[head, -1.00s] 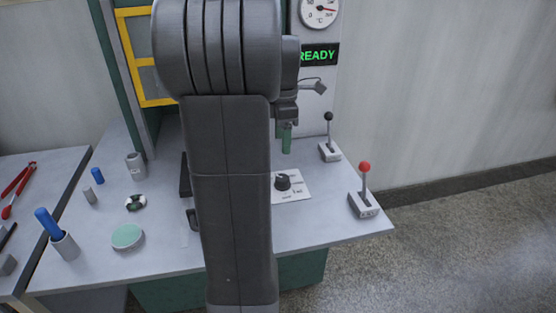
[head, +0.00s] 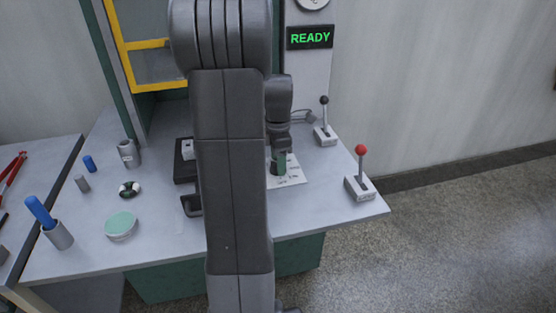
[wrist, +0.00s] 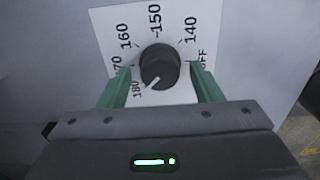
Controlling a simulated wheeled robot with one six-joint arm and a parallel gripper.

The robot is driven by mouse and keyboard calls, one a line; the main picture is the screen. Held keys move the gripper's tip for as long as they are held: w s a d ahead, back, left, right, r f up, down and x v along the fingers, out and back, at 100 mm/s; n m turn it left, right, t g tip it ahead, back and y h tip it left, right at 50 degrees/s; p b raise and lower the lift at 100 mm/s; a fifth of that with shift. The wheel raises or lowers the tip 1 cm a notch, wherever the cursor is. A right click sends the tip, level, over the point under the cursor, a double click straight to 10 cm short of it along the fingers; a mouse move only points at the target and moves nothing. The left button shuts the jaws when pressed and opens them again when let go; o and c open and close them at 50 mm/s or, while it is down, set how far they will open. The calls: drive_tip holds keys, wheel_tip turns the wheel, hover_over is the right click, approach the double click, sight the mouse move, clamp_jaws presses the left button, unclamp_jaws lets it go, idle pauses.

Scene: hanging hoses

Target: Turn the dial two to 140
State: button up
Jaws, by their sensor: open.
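The dial (wrist: 159,66) is a round black knob on a white plate (wrist: 108,22) marked 140, 150, 160, 180 and OFF, with a partly covered 70 at the left. Its white pointer line faces lower left, toward the 180 mark. My gripper (wrist: 160,72) is open, with one green finger on each side of the knob. I cannot tell whether the fingers touch it. In the head view my gripper (head: 280,163) is low over the plate (head: 293,176), and the knob is mostly hidden.
A red-knobbed lever (head: 361,172) and a black-knobbed lever (head: 324,122) stand to the right of the plate. A READY display (head: 310,38) is on the post behind. Cups and small parts lie on the left of the bench (head: 165,240). My arm blocks the middle.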

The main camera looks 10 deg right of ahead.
drive_tip(key=shift+f, duration=0.1)
drive_tip(key=c, duration=1)
